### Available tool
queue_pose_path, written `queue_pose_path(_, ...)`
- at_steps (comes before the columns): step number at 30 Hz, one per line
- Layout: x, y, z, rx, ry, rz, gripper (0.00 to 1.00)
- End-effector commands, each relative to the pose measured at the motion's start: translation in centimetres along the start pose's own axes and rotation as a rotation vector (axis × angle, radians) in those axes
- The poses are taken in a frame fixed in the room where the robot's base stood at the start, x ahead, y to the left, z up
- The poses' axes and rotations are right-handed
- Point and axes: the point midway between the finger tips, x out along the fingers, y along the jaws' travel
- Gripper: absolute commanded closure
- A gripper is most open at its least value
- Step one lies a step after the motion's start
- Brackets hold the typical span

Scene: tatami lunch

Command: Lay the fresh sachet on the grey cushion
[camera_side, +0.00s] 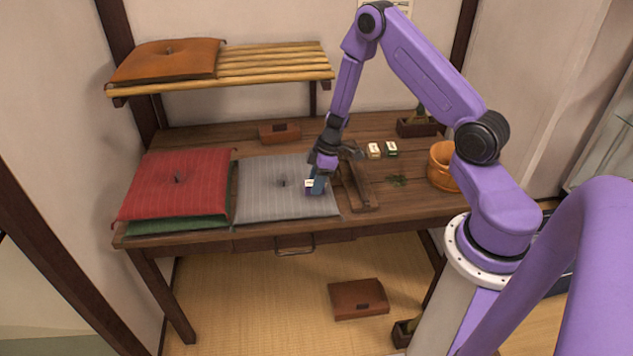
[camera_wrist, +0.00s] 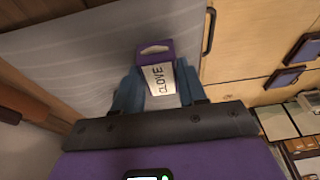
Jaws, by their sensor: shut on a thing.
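In the side view the sachet's white label (camera_side: 309,183) shows at the fingertips. The blue fingers (camera_wrist: 158,92) hold it from both sides in the wrist view. The grey cushion (camera_side: 265,199) lies flat on the table, with a dark tuft at its middle. My gripper is low at the cushion's right part; I cannot tell whether the sachet touches it. The cushion also fills the upper left of the wrist view (camera_wrist: 70,60).
A red cushion (camera_side: 180,190) on a green one (camera_side: 180,225) lies left of the grey cushion. A dark wooden rack (camera_side: 362,190) stands close on its right. Small boxes (camera_side: 374,150), green sprigs (camera_side: 397,181) and an orange tub (camera_side: 441,170) are further right. A slatted shelf (camera_side: 275,65) hangs above.

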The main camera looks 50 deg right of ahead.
Motion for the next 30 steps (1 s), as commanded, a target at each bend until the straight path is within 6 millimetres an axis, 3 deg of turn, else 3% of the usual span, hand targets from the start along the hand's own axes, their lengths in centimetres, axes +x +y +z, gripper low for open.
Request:
queue_pose_path(14,0.78,-0.02,0.22,-0.001,-0.001,0.001,0.87)
queue_pose_path(15,0.76,-0.01,0.18,-0.001,0.000,0.001,0.49)
queue_pose_path(17,0.74,-0.01,0.19,-0.001,0.000,0.001,0.33)
queue_pose_path(30,0.08,0.04,0.10,0.001,0.001,0.002,0.33)
